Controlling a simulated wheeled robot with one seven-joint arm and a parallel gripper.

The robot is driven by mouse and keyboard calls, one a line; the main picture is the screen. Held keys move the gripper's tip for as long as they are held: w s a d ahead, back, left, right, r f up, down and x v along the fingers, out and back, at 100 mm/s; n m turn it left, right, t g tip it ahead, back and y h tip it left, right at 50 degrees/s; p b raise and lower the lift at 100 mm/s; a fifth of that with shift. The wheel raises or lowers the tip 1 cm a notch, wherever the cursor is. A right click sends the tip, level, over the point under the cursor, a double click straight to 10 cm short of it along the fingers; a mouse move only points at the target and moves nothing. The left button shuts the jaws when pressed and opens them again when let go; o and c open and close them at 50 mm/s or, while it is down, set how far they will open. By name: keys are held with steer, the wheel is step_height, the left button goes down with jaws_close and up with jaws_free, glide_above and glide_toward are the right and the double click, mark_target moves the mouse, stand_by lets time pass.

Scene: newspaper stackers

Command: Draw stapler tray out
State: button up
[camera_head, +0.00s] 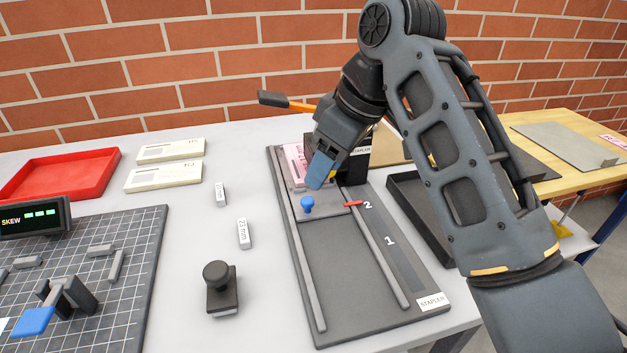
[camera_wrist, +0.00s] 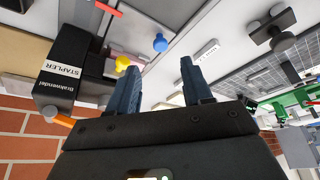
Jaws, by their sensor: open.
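The stapler tray (camera_head: 327,210) is a grey plate at the far part of the rails on the dark stapler base (camera_head: 350,270). Its blue knob (camera_head: 307,204) stands on the tray's front left part and also shows in the wrist view (camera_wrist: 160,42). A red pointer (camera_head: 354,203) on the tray's right edge is beside the mark 2. A pink sheet (camera_head: 295,160) lies at the back, partly hidden by my gripper. My gripper (camera_head: 318,182) is open and empty, above and behind the knob. In the wrist view the knob shows beyond the gap between the fingertips (camera_wrist: 158,66).
The black stapler head (camera_head: 357,150) stands right beside my gripper, with an orange-and-black lever (camera_head: 287,102) behind. A black stamp-like block (camera_head: 221,288) and small labelled blocks stand left of the base. A dark tray (camera_head: 420,215) lies right. The front rails are clear.

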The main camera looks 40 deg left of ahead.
mark_target(308, 199)
steer(key=x, duration=0.7)
steer(key=shift+f, duration=0.2)
steer(key=shift+c, duration=0.5)
jaws_close()
